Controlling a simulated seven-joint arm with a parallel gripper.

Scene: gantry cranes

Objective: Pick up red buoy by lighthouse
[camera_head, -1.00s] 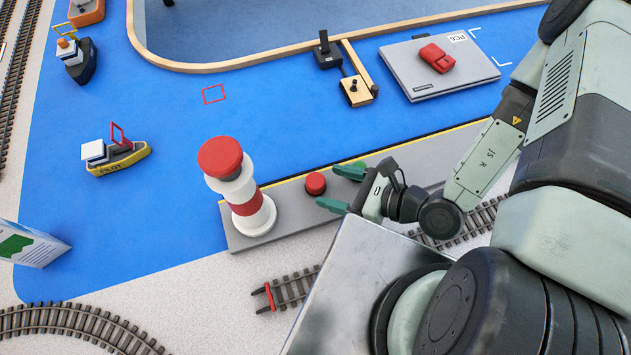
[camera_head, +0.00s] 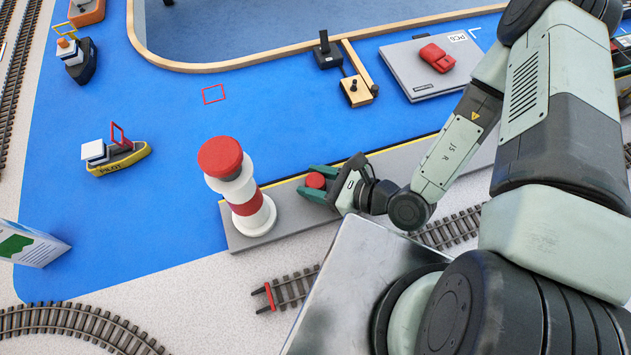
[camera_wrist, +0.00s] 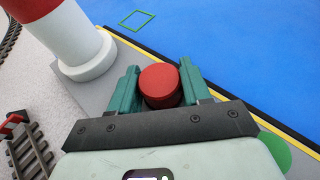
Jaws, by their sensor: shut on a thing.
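The red buoy (camera_head: 316,181) is a short red cylinder on the grey quay (camera_head: 284,225), just right of the lighthouse. The lighthouse (camera_head: 236,187) is a white and red banded tower with a red top, standing upright at the quay's left end. My gripper (camera_head: 317,184) has its green fingers on either side of the buoy and is shut on it. In the wrist view the buoy (camera_wrist: 160,85) sits between the two fingers, and the lighthouse base (camera_wrist: 87,56) stands close to the left finger. I cannot tell whether the buoy touches the quay.
Blue water (camera_head: 180,220) lies beyond the quay's yellow edge, with a pilot boat (camera_head: 116,152) at left. A red-outlined square (camera_head: 213,94) is marked on the water. A railway track with red buffer (camera_head: 285,289) lies in front. A green disc (camera_wrist: 274,150) shows at right in the wrist view.

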